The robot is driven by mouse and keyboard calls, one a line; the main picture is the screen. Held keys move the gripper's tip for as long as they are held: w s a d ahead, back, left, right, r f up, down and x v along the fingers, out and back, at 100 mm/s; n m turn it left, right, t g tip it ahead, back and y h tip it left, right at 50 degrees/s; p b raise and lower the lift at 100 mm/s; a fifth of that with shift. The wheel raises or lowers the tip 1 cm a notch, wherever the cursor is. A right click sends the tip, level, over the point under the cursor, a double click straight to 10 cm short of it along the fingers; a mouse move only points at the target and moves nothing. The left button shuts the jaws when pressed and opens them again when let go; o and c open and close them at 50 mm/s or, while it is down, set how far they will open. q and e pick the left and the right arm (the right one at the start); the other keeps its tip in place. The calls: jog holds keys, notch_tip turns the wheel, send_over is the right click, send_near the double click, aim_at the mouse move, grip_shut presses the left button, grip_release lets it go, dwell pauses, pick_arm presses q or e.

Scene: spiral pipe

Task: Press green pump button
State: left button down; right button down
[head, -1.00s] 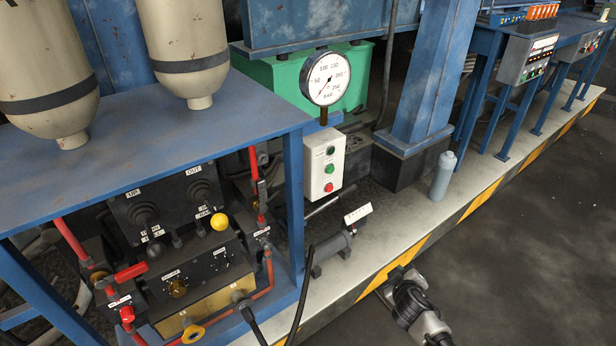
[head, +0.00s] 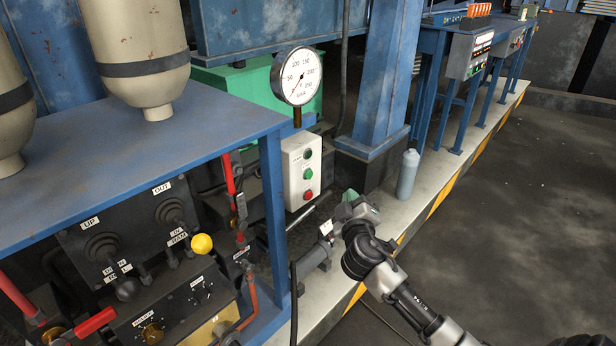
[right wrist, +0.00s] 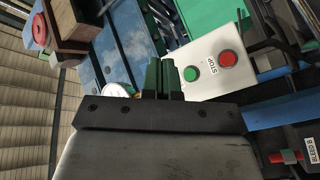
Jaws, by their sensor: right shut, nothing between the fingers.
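The white button box (head: 301,172) stands beside the blue frame, below the pressure gauge. It carries a green button (head: 308,174) in the middle, a red button (head: 308,195) below it and a dark button at the top. My right gripper (head: 350,200) is shut and empty, to the right of the box and a little lower, apart from it. In the right wrist view its fingertips (right wrist: 163,65) point toward the box, with the green button (right wrist: 191,74) just right of the tips and the red button (right wrist: 228,58) further right. My left gripper is not in view.
A round gauge (head: 297,76) stands above the box. The blue bench (head: 150,140) with levers fills the left. The floor at right is clear.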

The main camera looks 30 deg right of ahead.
aim_at(309, 175)
jog(key=shift+w, duration=0.1)
pick_arm(q)
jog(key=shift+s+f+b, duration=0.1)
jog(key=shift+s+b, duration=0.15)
jog(key=shift+b, duration=0.9)
pick_arm(e)
jog(key=w+a, duration=0.3)
jog(key=w, duration=0.5)
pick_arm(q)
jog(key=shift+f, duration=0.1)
pick_arm(e)
jog(key=shift+w, duration=0.25)
dwell(0.7)
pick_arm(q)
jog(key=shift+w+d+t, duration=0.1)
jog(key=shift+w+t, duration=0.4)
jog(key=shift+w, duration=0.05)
pick_arm(e)
jog(key=shift+w, duration=0.25)
